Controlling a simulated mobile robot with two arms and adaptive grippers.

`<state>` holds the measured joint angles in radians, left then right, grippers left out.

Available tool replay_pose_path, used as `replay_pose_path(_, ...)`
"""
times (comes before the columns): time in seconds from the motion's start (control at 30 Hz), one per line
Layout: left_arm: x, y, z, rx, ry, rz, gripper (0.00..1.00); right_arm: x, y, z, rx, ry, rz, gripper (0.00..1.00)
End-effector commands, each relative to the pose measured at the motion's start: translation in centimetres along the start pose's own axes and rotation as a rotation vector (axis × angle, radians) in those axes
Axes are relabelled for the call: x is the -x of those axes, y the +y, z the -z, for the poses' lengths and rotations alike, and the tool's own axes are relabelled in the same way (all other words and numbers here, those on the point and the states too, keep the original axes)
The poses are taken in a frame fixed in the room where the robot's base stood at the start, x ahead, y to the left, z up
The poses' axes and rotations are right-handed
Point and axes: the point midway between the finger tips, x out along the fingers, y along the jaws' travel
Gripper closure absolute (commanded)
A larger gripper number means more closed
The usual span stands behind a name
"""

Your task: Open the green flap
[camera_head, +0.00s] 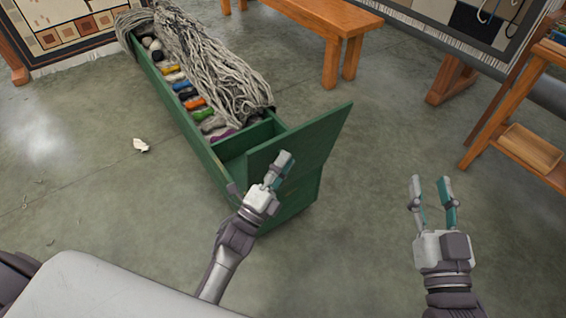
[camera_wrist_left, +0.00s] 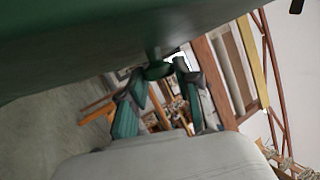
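The green flap (camera_head: 312,140) stands raised and tilted at the near end of a long green box (camera_head: 190,130). The end compartment (camera_head: 236,168) behind it shows open and empty. My left gripper (camera_head: 278,166) is at the flap's near face. In the left wrist view, the flap (camera_wrist_left: 80,45) fills the top, and a small green knob (camera_wrist_left: 158,70) hangs between the left fingertips, which close on it from both sides. The flap's hinge is hidden. My right gripper (camera_head: 430,182) is open and empty over the floor, right of the box.
Grey yarn (camera_head: 205,65) is heaped over the box, beside colored skeins (camera_head: 185,92) in its compartments. A wooden bench (camera_head: 325,25) stands behind, and a wooden shelf (camera_head: 525,145) stands at right. A white scrap (camera_head: 141,145) lies on the floor. The floor between box and shelf is clear.

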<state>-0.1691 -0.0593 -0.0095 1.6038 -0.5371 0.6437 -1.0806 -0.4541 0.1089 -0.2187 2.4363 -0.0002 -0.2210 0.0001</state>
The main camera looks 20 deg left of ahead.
Motion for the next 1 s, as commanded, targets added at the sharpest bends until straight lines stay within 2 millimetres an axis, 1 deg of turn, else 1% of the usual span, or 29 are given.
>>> replay_pose_path(0.03, 0.0, 0.0, 0.0, 0.001, -0.001, -0.001, 0.58, 0.0, 0.0, 0.0, 0.0, 0.0, 0.0, 0.6)
replay_pose_path(0.1, 0.0, 0.0, 0.0, 0.001, -0.001, -0.001, 0.47, 0.0, 0.0, 0.0, 0.0, -0.001, 0.0, 0.6)
replay_pose_path(0.13, 0.0, 0.0, 0.0, 0.001, -0.001, -0.001, 0.44, 0.0, 0.0, 0.0, 0.0, -0.001, 0.0, 0.6)
replay_pose_path(0.4, 0.0, 0.0, 0.0, 0.0, -0.001, -0.001, 0.44, 0.0, 0.0, 0.0, 0.0, -0.001, 0.0, 0.6)
replay_pose_path(0.53, 0.8, 0.1, 0.0, 0.0, -0.002, -0.003, 0.44, 0.0, 0.0, 0.0, 0.0, -0.001, 0.0, 0.6)
replay_pose_path(0.67, 3.0, 0.1, 0.0, 0.001, -0.002, -0.006, 0.44, 0.0, 0.0, 0.0, 0.0, -0.001, 0.0, 0.6)
replay_pose_path(0.8, 6.2, 0.1, 0.0, 0.001, -0.002, -0.006, 0.44, 0.0, 0.0, 0.0, 0.0, -0.001, 0.0, 0.6)
replay_pose_path(1.0, 9.9, 0.1, 0.0, 0.001, -0.001, -0.004, 0.44, 0.0, 0.0, 0.0, 0.0, -0.001, 0.0, 0.6)
